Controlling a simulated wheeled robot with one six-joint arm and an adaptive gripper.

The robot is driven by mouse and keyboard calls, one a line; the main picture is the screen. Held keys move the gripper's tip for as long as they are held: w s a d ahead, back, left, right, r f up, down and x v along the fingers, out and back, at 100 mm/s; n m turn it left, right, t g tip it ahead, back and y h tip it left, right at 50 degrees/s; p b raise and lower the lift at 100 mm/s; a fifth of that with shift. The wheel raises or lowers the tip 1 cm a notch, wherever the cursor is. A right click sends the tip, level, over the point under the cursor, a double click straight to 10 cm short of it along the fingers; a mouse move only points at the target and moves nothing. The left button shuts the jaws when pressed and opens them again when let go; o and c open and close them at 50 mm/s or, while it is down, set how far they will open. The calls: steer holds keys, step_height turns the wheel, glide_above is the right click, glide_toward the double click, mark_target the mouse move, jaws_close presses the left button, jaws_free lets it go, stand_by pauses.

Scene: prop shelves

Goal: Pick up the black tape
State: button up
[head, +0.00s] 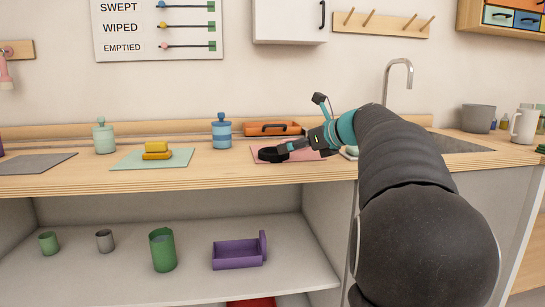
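The black tape (268,156) looks like a dark ring lying at the left part of a pink mat (313,156) on the wooden counter. My gripper (284,149) comes in from the right, low over the mat, with its fingertips at the tape's right side. The fingers are small and dark against the tape. I cannot tell whether they touch it, or whether they are open or shut. My arm hides the counter to the right of the mat.
An orange tray (271,129) stands behind the mat. A blue jar (222,132) and yellow blocks (156,151) on a green mat (185,156) are to the left. A tap (386,82) rises behind my arm. A purple bin (237,254) and cups are on the shelf below.

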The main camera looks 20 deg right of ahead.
steer(key=shift+a+b+x, duration=0.2)
steer(key=shift+b+x, duration=0.15)
steer(key=shift+x, duration=2.95)
steer(key=shift+s, duration=0.15)
steer(key=c, duration=1.1)
